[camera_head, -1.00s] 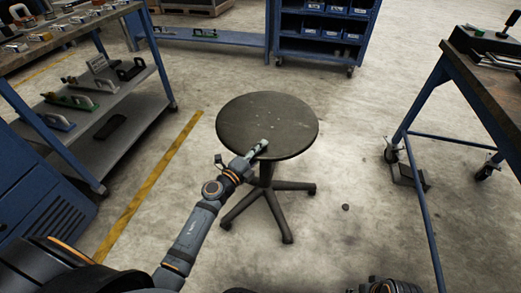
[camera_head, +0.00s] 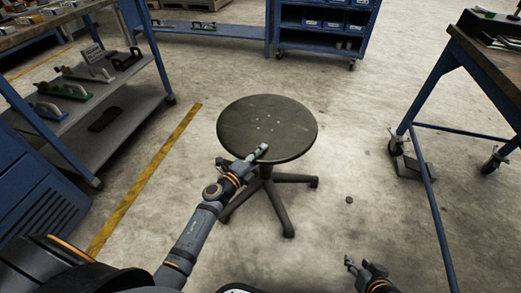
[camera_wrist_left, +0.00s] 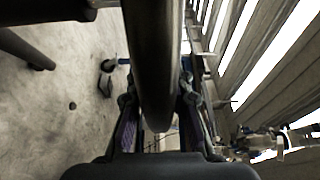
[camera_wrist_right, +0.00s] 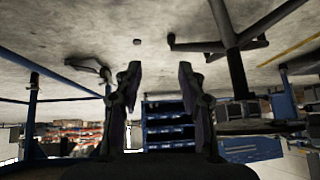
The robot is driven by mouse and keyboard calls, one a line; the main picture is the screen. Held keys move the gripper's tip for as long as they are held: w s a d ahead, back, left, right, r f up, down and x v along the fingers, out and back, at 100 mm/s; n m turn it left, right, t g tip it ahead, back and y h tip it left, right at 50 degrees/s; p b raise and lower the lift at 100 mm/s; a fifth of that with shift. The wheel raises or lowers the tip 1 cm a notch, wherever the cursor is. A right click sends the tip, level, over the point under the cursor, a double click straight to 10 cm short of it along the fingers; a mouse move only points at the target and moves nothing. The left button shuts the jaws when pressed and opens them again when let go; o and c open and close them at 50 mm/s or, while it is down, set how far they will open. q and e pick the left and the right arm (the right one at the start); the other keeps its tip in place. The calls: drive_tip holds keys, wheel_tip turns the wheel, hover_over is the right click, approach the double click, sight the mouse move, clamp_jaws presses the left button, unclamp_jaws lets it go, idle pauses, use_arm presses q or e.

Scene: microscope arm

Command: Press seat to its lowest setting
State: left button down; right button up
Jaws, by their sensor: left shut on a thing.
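The stool's round dark seat (camera_head: 267,115) is level above a short column and a spread-legged base (camera_head: 283,210). My left gripper (camera_head: 262,151) is at the seat's near edge in the head view. In the left wrist view the seat edge (camera_wrist_left: 153,60) runs between the fingers of my left gripper (camera_wrist_left: 155,105), which is shut on it. My right gripper (camera_head: 352,263) is low at the right in the head view, apart from the stool. The right wrist view shows the fingers of my right gripper (camera_wrist_right: 160,80) apart, with nothing between them.
A blue-framed shelf (camera_head: 120,110) with tools stands at the left. A wheeled table (camera_head: 485,65) stands at the right. A blue bin rack (camera_head: 322,35) is behind. The floor around the stool is clear except for a small dark thing (camera_head: 349,199).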

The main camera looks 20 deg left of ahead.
use_arm(q)
wheel_tip(320, 180, down, 2)
drive_tip(key=shift+f+b, duration=0.1)
drive_tip(key=shift+b, duration=0.5)
use_arm(e)
drive_tip(key=w+r+t, duration=0.4)
drive_tip(key=w+r, duration=0.2)
drive_tip(key=r, duration=0.1)
drive_tip(key=shift+w+d+t, duration=0.25)
drive_tip(key=shift+w+t, duration=0.15)
use_arm(q)
drive_tip(key=c, duration=1.2)
unclamp_jaws()
drive_tip(key=v, duration=1.2)
